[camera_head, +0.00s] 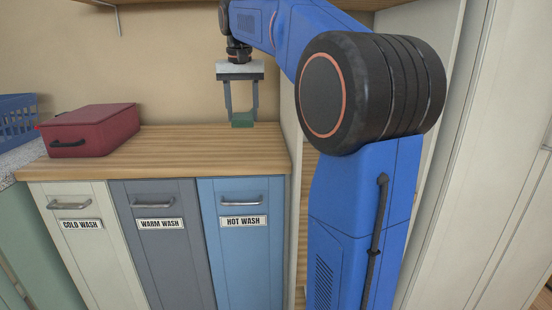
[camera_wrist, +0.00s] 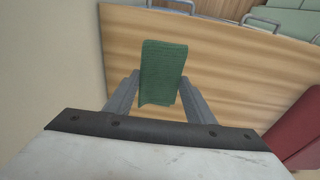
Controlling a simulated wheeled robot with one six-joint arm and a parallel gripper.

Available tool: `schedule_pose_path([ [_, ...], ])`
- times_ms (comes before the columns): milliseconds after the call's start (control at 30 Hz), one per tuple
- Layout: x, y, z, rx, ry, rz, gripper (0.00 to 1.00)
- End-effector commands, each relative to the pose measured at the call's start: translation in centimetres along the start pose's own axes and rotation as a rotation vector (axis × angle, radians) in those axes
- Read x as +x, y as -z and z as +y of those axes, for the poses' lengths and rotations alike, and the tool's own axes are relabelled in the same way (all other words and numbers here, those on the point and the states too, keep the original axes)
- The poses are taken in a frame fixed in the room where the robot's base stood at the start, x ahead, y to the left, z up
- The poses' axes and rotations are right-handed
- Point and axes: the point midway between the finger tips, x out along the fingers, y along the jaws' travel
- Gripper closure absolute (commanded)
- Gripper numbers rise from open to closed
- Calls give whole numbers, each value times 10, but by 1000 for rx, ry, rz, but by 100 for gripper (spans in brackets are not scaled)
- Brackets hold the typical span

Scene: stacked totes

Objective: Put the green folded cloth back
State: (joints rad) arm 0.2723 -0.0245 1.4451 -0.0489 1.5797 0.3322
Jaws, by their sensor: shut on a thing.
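The green folded cloth (camera_head: 243,119) is at the right part of the wooden counter, near the back. My gripper (camera_head: 241,113) points down and is shut on it, with one finger at each side. In the wrist view the cloth (camera_wrist: 163,72) stands out between the two fingers of my gripper (camera_wrist: 160,95), over the wood surface. Whether the cloth touches the counter or hangs just above it, I cannot tell.
The wooden counter (camera_head: 195,146) is bare between the cloth and a red case (camera_head: 92,131) at the left. Below are fronts labelled cold wash (camera_head: 81,225), warm wash (camera_head: 160,224) and hot wash (camera_head: 243,221). A blue basket (camera_head: 17,118) stands far left. A white panel (camera_head: 294,120) borders the counter's right.

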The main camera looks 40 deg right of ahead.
Motion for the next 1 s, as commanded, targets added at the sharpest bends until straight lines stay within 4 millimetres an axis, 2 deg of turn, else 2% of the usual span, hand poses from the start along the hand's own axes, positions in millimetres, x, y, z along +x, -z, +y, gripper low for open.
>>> schedule_pose_path([
  [133,6,-1,-2,-14,2,-1,72],
  [400,47,-8,-1,-15,1,-2,72],
  [667,64,-10,-2,-15,2,0,72],
  [900,94,-14,-1,-15,1,-1,72],
  [1000,99,-15,-1,-15,2,1,72],
])
